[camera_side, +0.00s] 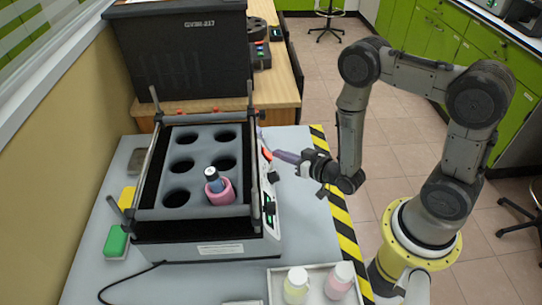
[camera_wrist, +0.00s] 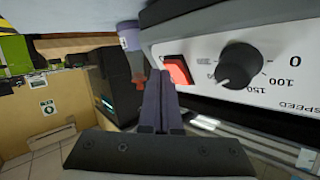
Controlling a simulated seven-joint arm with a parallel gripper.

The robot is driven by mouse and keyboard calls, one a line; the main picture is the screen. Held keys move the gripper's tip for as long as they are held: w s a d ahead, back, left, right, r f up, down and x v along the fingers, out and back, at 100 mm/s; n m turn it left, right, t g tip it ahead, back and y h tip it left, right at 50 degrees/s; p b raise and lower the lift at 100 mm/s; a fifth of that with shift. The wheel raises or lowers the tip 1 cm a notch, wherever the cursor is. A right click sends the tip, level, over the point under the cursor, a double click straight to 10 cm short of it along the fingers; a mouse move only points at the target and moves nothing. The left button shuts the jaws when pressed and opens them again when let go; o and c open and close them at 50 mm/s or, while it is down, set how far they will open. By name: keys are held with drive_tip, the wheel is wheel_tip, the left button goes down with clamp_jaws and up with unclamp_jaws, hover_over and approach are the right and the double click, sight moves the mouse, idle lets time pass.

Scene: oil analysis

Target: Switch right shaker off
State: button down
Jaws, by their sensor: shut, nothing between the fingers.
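One shaker (camera_side: 205,249) stands on the grey table in the side view, with a dark holed rack on top and a white control panel on its right side. A red rocker switch (camera_wrist: 178,71) and a black speed knob (camera_wrist: 238,66) sit on the panel in the wrist view; the switch also shows small in the side view (camera_side: 267,154). My gripper (camera_wrist: 160,76) is shut and empty, its fingertips just left of the switch in the wrist view. I cannot tell whether they touch it. In the side view my gripper (camera_side: 277,153) points left at the panel.
Two capped bottles stand in a white tray (camera_side: 318,272) in front. A black box (camera_side: 182,55) is behind. Free table lies right of the shaker, up to a yellow-black edge strip (camera_side: 345,235).

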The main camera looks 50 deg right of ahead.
drive_tip(key=shift+w+a+f, duration=0.15)
idle(0.3)
idle(0.4)
drive_tip(key=shift+s+d+r, duration=0.4)
drive_tip(key=shift+d, duration=0.05)
drive_tip(key=shift+s+d+r, duration=1.45)
drive_tip(key=shift+s, duration=0.05)
